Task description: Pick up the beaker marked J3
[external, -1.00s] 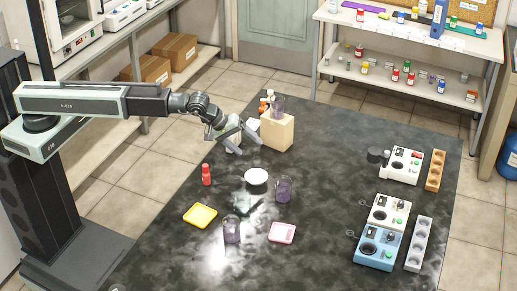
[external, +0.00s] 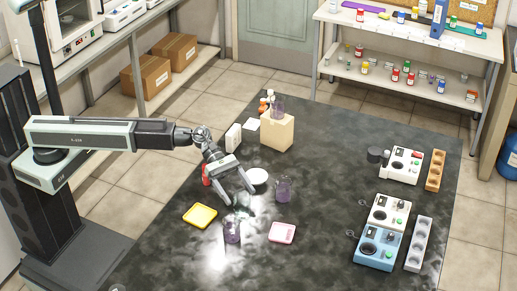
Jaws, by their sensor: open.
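Three clear beakers with purplish contents are in view. One beaker (external: 232,231) stands on the dark bench near the front, between the yellow and pink trays. A second beaker (external: 284,189) stands to the right of the white dish. A third beaker (external: 277,106) is up at the tan block at the back. No marking can be read, so I cannot tell which is J3. My gripper (external: 239,201) is open and empty, pointing down above the bench, just behind the front beaker and in front of the white dish. It appears apart from every beaker.
A white dish (external: 258,177), a yellow tray (external: 200,215), a pink tray (external: 282,232) and a partly hidden red bottle (external: 206,176) surround my gripper. The tan block (external: 277,132) stands behind. Several instruments (external: 377,247) and racks line the right side. The bench between is clear.

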